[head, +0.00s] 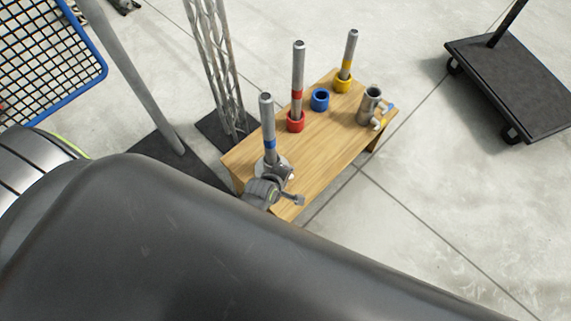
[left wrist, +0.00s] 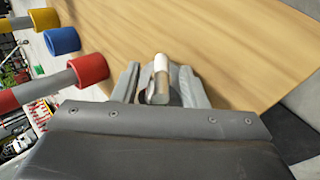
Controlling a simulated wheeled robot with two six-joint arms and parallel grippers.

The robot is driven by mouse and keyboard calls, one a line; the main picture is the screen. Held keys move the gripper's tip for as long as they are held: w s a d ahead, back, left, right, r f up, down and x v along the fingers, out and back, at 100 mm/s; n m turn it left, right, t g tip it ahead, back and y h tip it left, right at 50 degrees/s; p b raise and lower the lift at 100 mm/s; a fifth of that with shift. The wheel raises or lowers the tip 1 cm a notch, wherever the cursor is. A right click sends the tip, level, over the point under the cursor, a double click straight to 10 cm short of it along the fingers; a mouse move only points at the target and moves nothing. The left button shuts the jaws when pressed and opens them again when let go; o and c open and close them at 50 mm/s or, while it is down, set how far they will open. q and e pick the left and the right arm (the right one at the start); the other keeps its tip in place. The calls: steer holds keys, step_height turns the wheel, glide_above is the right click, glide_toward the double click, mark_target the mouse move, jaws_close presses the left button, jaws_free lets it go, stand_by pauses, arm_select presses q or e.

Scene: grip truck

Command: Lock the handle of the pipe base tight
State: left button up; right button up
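A pipe with a blue band (head: 268,130) stands upright at the near end of the wooden table (head: 325,165). At its foot is a cluster of grey metal parts (head: 265,190), with a short grey handle-like piece (head: 299,199) sticking out to the right. I cannot clearly separate the pipe base from my gripper there. In the left wrist view my left gripper (left wrist: 160,88) points at the table, one grey finger on each side of a short round handle-like piece (left wrist: 161,68), grey and whitish. Whether the fingers press on it is unclear. My right gripper is not in view.
A red socket (head: 295,122) and a yellow socket (head: 343,81) hold upright pipes. A blue socket (head: 320,99) is empty. A grey holder (head: 370,104) with yellow and blue side parts stands at the far end. A black cart (head: 520,82) stands at right.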

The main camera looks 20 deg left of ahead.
arm_select(q)
jaws_close()
stand_by(0.3)
steer(key=shift+r+p, duration=0.1)
steer(key=shift+p, duration=0.2)
